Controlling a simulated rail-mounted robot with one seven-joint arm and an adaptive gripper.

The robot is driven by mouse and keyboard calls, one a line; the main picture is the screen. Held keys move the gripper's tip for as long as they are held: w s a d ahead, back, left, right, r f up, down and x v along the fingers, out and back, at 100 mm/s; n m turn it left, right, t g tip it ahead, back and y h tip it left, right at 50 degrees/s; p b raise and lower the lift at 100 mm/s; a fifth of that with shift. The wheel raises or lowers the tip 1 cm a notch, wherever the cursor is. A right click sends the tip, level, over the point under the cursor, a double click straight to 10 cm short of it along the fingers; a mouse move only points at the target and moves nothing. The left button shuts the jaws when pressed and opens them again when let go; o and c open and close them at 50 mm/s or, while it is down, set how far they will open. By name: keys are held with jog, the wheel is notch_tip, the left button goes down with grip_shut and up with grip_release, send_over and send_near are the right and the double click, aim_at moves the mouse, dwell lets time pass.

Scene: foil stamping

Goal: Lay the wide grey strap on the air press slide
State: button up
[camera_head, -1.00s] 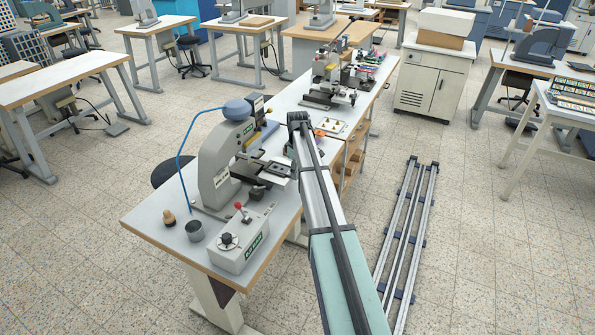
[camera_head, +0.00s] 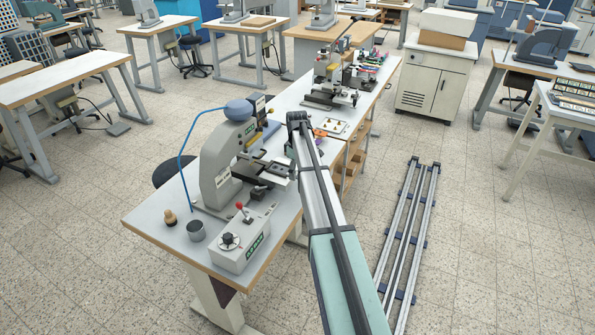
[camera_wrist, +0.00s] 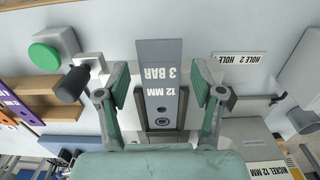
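The air press (camera_head: 222,165) stands on the near bench, with its dark slide (camera_head: 268,167) reaching right toward my arm. In the wrist view my gripper (camera_wrist: 160,88) has its two green fingers well apart. A grey plate marked "12 MM 3 BAR" (camera_wrist: 160,60) shows between them, with a dark part and round holes below it. I see gaps beside it and no clear grip. I cannot tell whether any grey piece here is the wide grey strap. In the head view my arm hides the gripper's fingertips.
Farther back lie a white tray (camera_head: 331,126) and another press (camera_head: 330,90). Floor right of the bench holds metal rails (camera_head: 410,230).

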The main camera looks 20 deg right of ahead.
jog(key=shift+r, duration=0.1)
notch_tip(320, 180, up, 12)
dwell(0.8)
